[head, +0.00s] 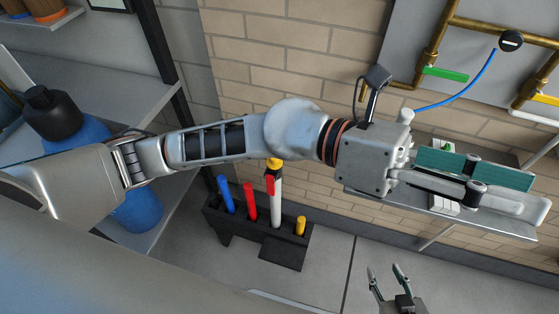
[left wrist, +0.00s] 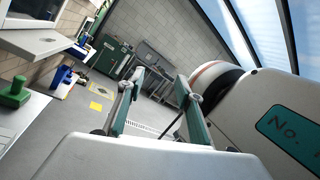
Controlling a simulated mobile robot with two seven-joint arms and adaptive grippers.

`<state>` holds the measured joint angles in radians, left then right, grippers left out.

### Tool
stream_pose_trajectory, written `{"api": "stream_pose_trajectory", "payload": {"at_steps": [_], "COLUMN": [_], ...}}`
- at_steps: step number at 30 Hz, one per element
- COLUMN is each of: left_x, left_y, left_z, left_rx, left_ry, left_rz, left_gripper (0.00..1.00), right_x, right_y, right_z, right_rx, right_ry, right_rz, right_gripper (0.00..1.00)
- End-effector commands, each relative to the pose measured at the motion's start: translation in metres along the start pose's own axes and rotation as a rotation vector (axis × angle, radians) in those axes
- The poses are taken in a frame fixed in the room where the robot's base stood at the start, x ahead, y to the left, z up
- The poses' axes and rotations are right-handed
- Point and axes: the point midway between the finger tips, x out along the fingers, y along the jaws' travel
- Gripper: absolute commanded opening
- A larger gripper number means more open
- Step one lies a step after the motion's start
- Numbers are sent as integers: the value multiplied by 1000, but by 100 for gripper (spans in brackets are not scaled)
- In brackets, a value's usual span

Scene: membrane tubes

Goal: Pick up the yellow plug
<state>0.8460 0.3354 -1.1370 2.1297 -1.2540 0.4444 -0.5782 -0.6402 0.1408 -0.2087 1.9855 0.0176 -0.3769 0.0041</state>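A short yellow plug (head: 300,226) stands upright in the right end of a black rack (head: 222,222) on the floor by the brick wall. Beside it in the rack are a white-and-red tool with a yellow top (head: 273,163), a red piece (head: 249,201) and a blue piece (head: 227,194). My left gripper (head: 537,193) is far to the upper right of the plug, in front of a wall shelf. In the left wrist view its fingers (left wrist: 160,78) are apart with nothing between them. My right gripper (head: 385,270) is open and empty at the bottom, right of the rack.
My left arm crosses the head view above the rack. A grey shelf unit (head: 158,98) with blue containers (head: 137,210) stands at the left. Brass pipes (head: 432,55) and a blue hose (head: 470,92) are on the wall panel at upper right. The floor right of the rack looks clear.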

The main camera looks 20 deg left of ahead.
Motion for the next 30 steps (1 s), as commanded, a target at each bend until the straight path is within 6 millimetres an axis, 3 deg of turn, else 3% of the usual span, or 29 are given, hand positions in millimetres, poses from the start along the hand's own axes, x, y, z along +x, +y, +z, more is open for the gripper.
{"api": "stream_pose_trajectory", "payload": {"at_steps": [3, 5, 7, 10, 13, 15, 18, 21, 25, 30], "left_x": [-12, -31, -64, -128, -202, -251, -308, -348, -373, -383], "left_y": [12, 26, 47, 81, 113, 128, 140, 144, 145, 151], "left_z": [-70, -101, -130, -152, -150, -137, -113, -90, -76, -87], "left_rx": [154, 216, 277, 339, 368, 366, 344, 318, 291, 283], "left_ry": [365, 547, 758, 1057, 1332, 1495, 1675, 1790, 1862, 1876], "left_rz": [-18, -13, 8, 63, 148, 219, 316, 394, 448, 457], "left_gripper": [36, 36, 36, 36, 36, 36, 36, 36, 36, 36], "right_x": [0, 0, 0, 0, 0, 0, 0, 0, 0, 1], "right_y": [0, 0, 0, 0, 0, 1, 1, 1, 1, 1], "right_z": [0, 0, 1, 1, 1, 1, 1, 1, 1, 3], "right_rx": [0, 0, 0, 0, 0, 0, 0, 0, 0, 0], "right_ry": [0, -1, -1, -2, -2, -2, -2, -2, -2, -4], "right_rz": [0, 0, 0, 1, 1, 1, 1, 1, 2, 1], "right_gripper": [40, 40, 40, 40, 40, 40, 40, 40, 40, 40]}}
